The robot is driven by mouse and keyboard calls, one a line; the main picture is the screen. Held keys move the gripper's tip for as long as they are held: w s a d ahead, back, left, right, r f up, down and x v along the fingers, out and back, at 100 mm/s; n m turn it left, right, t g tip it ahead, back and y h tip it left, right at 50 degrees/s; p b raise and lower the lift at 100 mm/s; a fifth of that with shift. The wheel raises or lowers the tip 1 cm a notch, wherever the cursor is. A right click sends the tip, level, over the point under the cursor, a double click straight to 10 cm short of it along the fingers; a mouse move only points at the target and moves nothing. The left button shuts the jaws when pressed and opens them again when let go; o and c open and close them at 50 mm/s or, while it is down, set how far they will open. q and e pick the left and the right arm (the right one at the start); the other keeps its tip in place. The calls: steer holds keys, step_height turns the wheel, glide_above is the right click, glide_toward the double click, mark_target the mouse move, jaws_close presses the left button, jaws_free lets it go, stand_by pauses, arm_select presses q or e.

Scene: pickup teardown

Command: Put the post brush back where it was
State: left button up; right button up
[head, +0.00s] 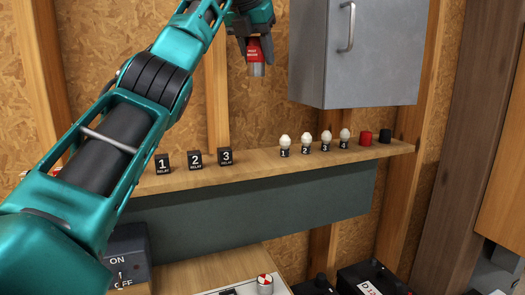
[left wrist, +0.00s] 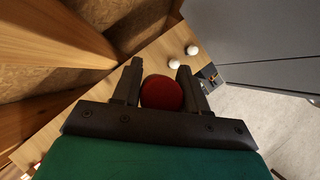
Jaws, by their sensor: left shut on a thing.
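The post brush (head: 254,48) is a small red cylinder with white lettering and a silver lower end. My left gripper (head: 256,56) is shut on it and holds it upright in the air, above the wooden shelf (head: 255,160) and left of the grey cabinet. In the left wrist view, the round red top of the brush (left wrist: 161,92) sits between the two dark fingers (left wrist: 159,80). The lettering is too small to read surely. My right gripper is not in view.
On the shelf stand black relay blocks (head: 195,159), several white bulbs on numbered bases (head: 306,142), a red cap (head: 365,137) and a black cap (head: 384,136). The grey cabinet (head: 375,55) hangs above its right part. Shelf between relay 3 and bulb 1 is clear.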

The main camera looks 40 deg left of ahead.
arm_select(q)
step_height(320, 180, down, 15)
steer(key=shift+s+f+b, duration=0.1)
steer(key=shift+f+b, duration=0.1)
steer(key=shift+b, duration=0.6)
steer(key=shift+f+b, duration=0.4)
steer(key=shift+f, duration=1.7)
steer(key=shift+f, duration=0.1)
steer(key=o, duration=1.1)
